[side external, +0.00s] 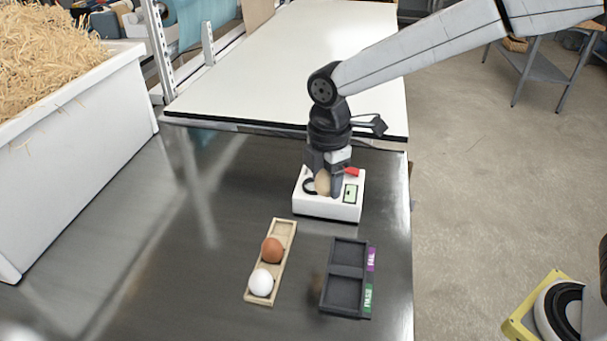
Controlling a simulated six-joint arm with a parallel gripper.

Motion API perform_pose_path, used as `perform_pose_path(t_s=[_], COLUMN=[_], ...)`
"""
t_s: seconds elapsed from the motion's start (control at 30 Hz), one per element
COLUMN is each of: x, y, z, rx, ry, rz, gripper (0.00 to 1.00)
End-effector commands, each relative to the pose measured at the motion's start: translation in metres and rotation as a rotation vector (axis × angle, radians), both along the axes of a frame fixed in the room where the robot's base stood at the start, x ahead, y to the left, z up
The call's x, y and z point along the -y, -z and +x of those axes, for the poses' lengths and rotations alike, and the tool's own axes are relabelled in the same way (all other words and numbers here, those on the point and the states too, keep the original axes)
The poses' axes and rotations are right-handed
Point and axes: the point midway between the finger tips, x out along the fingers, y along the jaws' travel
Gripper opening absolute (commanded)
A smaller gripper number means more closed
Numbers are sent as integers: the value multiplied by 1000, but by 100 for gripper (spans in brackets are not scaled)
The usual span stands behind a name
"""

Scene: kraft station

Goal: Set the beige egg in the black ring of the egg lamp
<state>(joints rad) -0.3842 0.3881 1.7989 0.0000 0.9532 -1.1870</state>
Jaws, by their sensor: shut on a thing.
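My gripper (329,187) points down over the white egg lamp (327,209) and is shut on the beige egg (322,182). The egg is just above or at the lamp's top, close beside the black ring (309,186), whose left part shows. The fingers and egg hide the rest of the ring, so I cannot tell whether the egg touches it. The lamp also has a green panel and a red part on its top right.
A wooden tray (284,230) holds a brown egg (272,250) and a white egg (261,282). A dark two-compartment tray (344,272) with FAIL and PASS labels stands to its right, empty. A straw-filled white bin (90,130) stands at left. The table's middle left is clear.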

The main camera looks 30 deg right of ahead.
Motion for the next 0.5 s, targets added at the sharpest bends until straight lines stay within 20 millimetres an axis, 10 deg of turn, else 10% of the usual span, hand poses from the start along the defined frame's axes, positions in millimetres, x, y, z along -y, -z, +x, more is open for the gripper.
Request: perform_pose_path(t_s=[0.5], x=[36], y=[10], z=[90], rx=[2], ry=[1], rz=[0], gripper=[28])
